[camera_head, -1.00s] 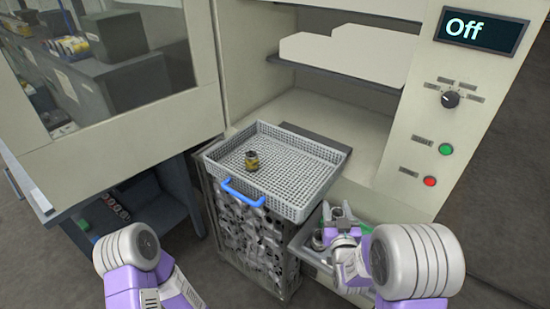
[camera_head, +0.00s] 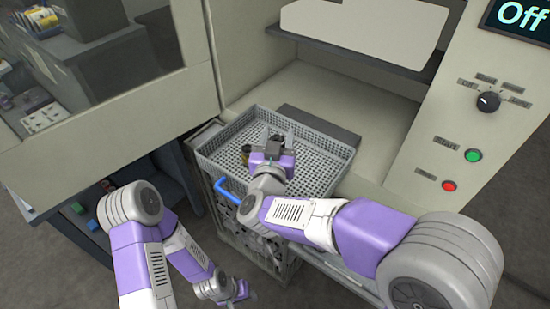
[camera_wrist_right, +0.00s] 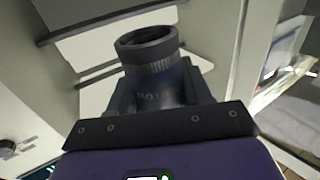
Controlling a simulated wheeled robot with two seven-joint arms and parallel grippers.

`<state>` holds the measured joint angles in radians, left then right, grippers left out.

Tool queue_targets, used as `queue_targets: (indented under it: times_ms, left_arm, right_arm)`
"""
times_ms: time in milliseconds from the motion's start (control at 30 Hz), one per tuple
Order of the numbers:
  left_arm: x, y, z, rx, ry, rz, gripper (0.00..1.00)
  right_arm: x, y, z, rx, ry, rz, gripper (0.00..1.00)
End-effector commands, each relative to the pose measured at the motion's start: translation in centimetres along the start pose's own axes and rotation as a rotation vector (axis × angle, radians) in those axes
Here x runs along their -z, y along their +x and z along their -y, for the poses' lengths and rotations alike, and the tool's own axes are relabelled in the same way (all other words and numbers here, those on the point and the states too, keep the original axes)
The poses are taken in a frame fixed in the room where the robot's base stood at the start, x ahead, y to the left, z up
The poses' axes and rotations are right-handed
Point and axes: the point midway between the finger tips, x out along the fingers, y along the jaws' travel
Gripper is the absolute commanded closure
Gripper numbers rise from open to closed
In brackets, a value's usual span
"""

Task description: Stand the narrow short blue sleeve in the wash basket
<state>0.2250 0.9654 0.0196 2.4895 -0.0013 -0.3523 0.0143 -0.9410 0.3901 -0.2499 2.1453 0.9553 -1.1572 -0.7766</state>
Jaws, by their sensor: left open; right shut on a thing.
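My right gripper (camera_head: 277,136) is over the grey wash basket (camera_head: 330,188), shut on a sleeve. In the right wrist view the held sleeve (camera_wrist_right: 150,70) is a short, dark, blue-grey hollow cylinder with a ribbed band and lettering, its open end up in the picture. In the head view the gripper mostly hides it, and I cannot tell whether it touches the basket floor. My left gripper (camera_head: 243,294) is open and empty, low in front of the basket.
A control panel (camera_head: 490,130) is at right. A bench with small coloured parts (camera_head: 92,223) is at lower left.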

Motion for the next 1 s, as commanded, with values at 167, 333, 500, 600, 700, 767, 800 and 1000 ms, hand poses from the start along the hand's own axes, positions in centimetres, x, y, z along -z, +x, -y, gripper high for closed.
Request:
queue_targets:
  times_ms: [167, 333, 500, 600, 700, 767, 800, 1000]
  left_arm:
    - [0.0, 1.1, 0.4, 0.000, 0.000, 0.001, 0.57]
    - [0.0, 1.8, 0.7, 0.000, 0.000, 0.001, 0.57]
    - [0.1, 2.1, 0.8, 0.000, 0.000, 0.001, 0.57]
    - [0.1, 2.4, 0.9, 0.000, 0.000, 0.000, 0.57]
    - [0.1, 2.9, 1.1, 0.000, 0.000, 0.000, 0.57]
    - [0.1, 3.0, 1.1, 0.000, 0.000, 0.000, 0.57]
    - [0.1, 3.0, 1.1, 0.000, 0.000, 0.000, 0.57]
    - [0.1, 2.9, 1.1, 0.000, 0.000, 0.000, 0.57]
  right_arm:
    - [-2.3, -0.8, 0.8, 0.005, -0.006, 0.001, 0.91]
    - [-5.2, -0.8, 0.7, 0.004, -0.004, 0.000, 0.91]
    - [-6.4, -0.7, 0.7, 0.003, -0.001, -0.002, 0.91]
    - [-7.5, -0.7, 0.7, 0.003, -0.003, -0.001, 0.91]
    - [-9.2, -0.7, 0.7, 0.003, -0.004, 0.000, 0.91]
    - [-9.8, -0.7, 0.6, 0.002, -0.003, -0.001, 0.91]
    - [-9.9, -0.7, 0.6, 0.003, -0.001, -0.002, 0.91]
    - [-9.7, -0.7, 0.7, 0.003, 0.001, -0.003, 0.91]
